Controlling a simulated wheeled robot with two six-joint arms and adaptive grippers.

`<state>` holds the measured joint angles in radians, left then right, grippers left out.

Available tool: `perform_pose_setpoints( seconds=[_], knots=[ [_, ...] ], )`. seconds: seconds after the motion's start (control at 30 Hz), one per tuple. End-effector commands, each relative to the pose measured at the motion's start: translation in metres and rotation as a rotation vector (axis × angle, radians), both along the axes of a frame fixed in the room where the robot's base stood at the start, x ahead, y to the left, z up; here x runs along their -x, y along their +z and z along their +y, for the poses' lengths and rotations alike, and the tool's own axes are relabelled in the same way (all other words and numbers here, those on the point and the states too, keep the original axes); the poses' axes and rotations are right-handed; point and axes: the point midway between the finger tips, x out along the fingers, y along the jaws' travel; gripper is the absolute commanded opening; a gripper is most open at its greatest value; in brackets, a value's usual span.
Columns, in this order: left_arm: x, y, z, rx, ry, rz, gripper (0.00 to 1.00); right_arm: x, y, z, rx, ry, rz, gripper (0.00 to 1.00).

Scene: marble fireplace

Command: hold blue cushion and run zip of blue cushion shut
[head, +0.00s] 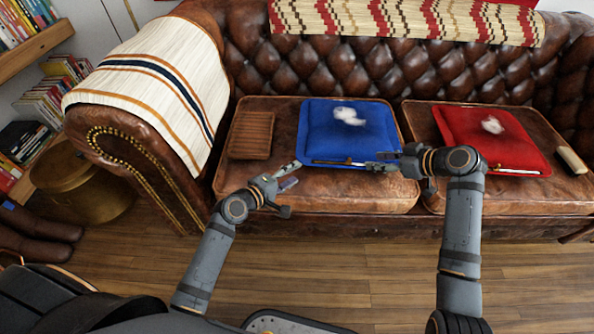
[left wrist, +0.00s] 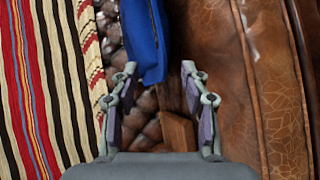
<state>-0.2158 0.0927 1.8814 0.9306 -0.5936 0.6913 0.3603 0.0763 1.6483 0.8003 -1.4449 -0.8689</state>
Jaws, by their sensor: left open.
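The blue cushion (head: 330,120) lies flat on the left part of the brown sofa seat, with a white fluffy patch (head: 349,116) on top. Its zip (head: 335,162) shows as a dark and pale line along the front edge. My left gripper (head: 296,173) is open and empty, just off the cushion's front left corner. In the left wrist view a corner of the blue cushion (left wrist: 146,45) shows beyond the spread fingers (left wrist: 158,75). My right gripper (head: 372,162) is at the zip's right end by the front right corner; whether it grips anything is unclear.
A red cushion (head: 470,125) with a white patch lies on the right seat. A brown ribbed block (head: 251,135) lies left of the blue cushion, and a small brush-like block (head: 571,160) lies at far right. A striped throw (head: 160,80) covers the left armrest.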

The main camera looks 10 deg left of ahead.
Motion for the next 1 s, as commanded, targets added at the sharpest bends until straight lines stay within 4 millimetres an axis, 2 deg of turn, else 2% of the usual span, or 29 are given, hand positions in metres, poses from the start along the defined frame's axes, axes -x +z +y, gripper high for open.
perform_pose_setpoints(
  seconds=[0.3,0.5,0.87,1.0],
  knots=[
    [-0.053,-0.017,-0.029,0.001,-0.001,-0.002,0.46,0.0,0.0,0.0,0.0,0.0,0.0,0.38],
    [-0.076,-0.026,-0.04,-0.001,-0.002,-0.001,0.46,0.0,0.0,0.0,0.0,0.0,0.0,0.38],
    [-0.082,-0.028,-0.044,-0.003,-0.002,-0.002,0.46,0.0,0.0,0.0,0.0,0.0,0.0,0.38],
    [-0.082,-0.028,-0.044,-0.003,-0.002,-0.002,0.28,0.0,0.0,0.0,0.0,0.0,0.0,0.38]
  ],
)
